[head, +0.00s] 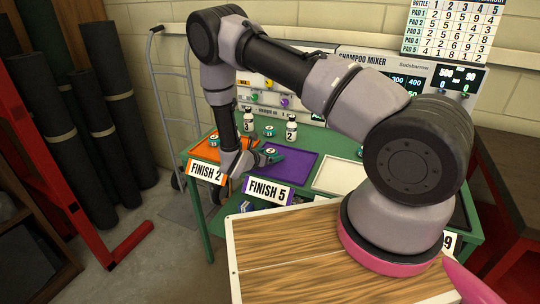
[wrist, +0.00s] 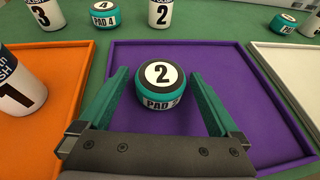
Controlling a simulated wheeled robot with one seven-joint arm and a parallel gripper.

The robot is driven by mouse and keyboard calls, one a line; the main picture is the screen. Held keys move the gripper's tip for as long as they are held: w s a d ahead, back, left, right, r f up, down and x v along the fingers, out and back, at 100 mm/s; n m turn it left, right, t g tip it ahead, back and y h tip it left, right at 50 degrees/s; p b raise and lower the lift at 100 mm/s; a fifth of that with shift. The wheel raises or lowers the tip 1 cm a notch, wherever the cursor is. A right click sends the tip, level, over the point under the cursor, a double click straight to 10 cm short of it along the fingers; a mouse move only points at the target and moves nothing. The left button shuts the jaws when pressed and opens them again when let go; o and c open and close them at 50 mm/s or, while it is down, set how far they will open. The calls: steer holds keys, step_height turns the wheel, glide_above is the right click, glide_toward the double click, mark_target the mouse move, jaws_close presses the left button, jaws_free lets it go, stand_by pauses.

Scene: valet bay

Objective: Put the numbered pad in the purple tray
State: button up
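My gripper (wrist: 158,76) is open, with one teal finger on each side of the pad and a visible gap on both sides. In the head view my gripper (head: 262,158) is low over the left part of the purple tray (head: 308,158), which carries a FINISH 5 sign (head: 268,191).
An orange tray (wrist: 60,55) with a bottle marked 1 (wrist: 18,88) lies left; a white tray (wrist: 290,62) lies right. Behind stand bottles 3 (wrist: 45,14) and 2 (wrist: 160,14), the PAD 4 pad (wrist: 104,15) and another pad (wrist: 283,24). A number chart (head: 452,30) hangs behind.

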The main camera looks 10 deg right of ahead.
steer(key=shift+r, duration=0.1)
steer(key=shift+s+a+r, duration=0.15)
steer(key=shift+s+a, duration=0.05)
steer(key=v, duration=1.1)
steer(key=shift+s+a+r, duration=0.1)
steer(key=shift+r, duration=0.1)
steer(key=s+d+r+m+g+y, duration=0.1)
steer(key=s+d+r+m+g, duration=0.2)
steer(key=r+m, duration=0.4)
steer(key=s+d+r+m+g+y, duration=0.1)
steer(key=d+r+m+g, duration=0.25)
steer(key=d+r, duration=0.45)
steer(key=s+d+r+m+g, duration=0.2)
steer(key=r+m, duration=0.4)
steer(key=r, duration=0.4)
steer(key=s+r+m+t+y, duration=0.6)
steer(key=s+r+m+y, duration=0.3)
steer(key=s+r+m, duration=0.5)
step_height(320, 180, up, 6)
steer(key=shift+s+d+r+m+y, duration=0.1)
steer(key=shift+s+d+m+y, duration=0.3)
steer(key=shift+s, duration=0.7)
